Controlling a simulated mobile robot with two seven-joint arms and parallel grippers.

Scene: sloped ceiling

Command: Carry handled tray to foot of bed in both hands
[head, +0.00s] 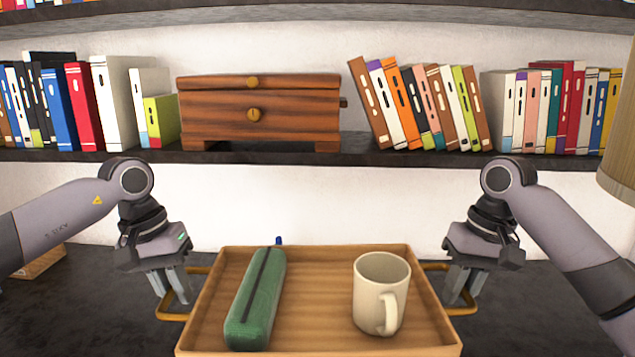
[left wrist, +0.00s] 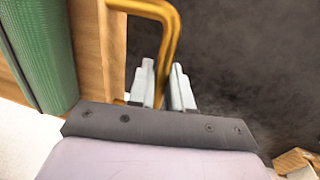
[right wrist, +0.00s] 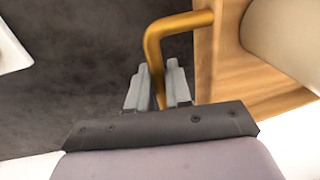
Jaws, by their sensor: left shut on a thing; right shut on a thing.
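The wooden handled tray (head: 318,340) is in the lower middle of the head view, with brass handles on its left and right sides. A green case with a dark zip (head: 257,300) lies on its left part, and a cream mug (head: 381,292) stands on its right part. My left gripper (head: 174,299) is shut on the left handle (left wrist: 160,10). My right gripper (head: 461,299) is shut on the right handle (right wrist: 180,24). The near edge of the tray is at the bottom of the view. I cannot tell whether the tray touches the dark surface below.
A dark surface (head: 90,310) extends below and beside the tray. Behind it, a wall shelf (head: 300,152) holds rows of books (head: 425,105) and a wooden box (head: 262,120). A lampshade (head: 618,150) is at the right edge.

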